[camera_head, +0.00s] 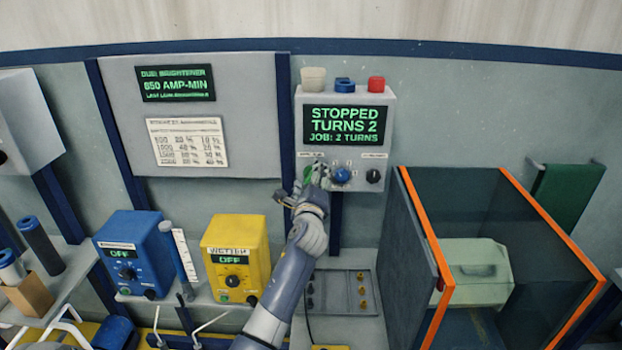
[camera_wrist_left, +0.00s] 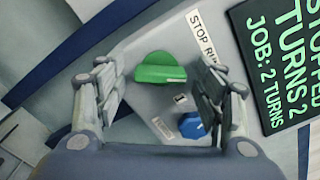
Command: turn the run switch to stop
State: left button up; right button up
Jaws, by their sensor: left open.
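The run switch is a green knob on the grey control box (camera_head: 390,130); in the left wrist view the knob (camera_wrist_left: 160,68) sits under a white label (camera_wrist_left: 203,35) reading STOP RUN. I cannot tell which word it points to. The box display (camera_head: 345,124) reads STOPPED, TURNS 2, JOB: 2 TURNS. My left gripper (camera_head: 312,188) is in front of the box's lower left and partly covers the knob in the head view. Its fingers (camera_wrist_left: 165,95) are open, with the green knob showing between and just beyond them; I see no contact. My right gripper is not in view.
A blue knob (camera_wrist_left: 190,125) is close beside the right finger; a black knob (camera_head: 373,176) is farther right. A beaker, a blue item and a red item (camera_head: 376,84) top the box. A yellow unit (camera_head: 236,258) stands lower left, an orange-edged enclosure (camera_head: 428,250) lower right.

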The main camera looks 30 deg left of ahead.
pick_arm(q)
jog(key=c, duration=1.1)
jog(key=shift+o, duration=0.2)
jog(key=shift+n, duration=0.4)
jog(key=shift+r+n+b, duration=0.1)
jog(key=shift+n+b, duration=2.95)
jog(key=shift+n, duration=3.55)
jog(key=o, duration=1.1)
jog(key=shift+c, duration=0.2)
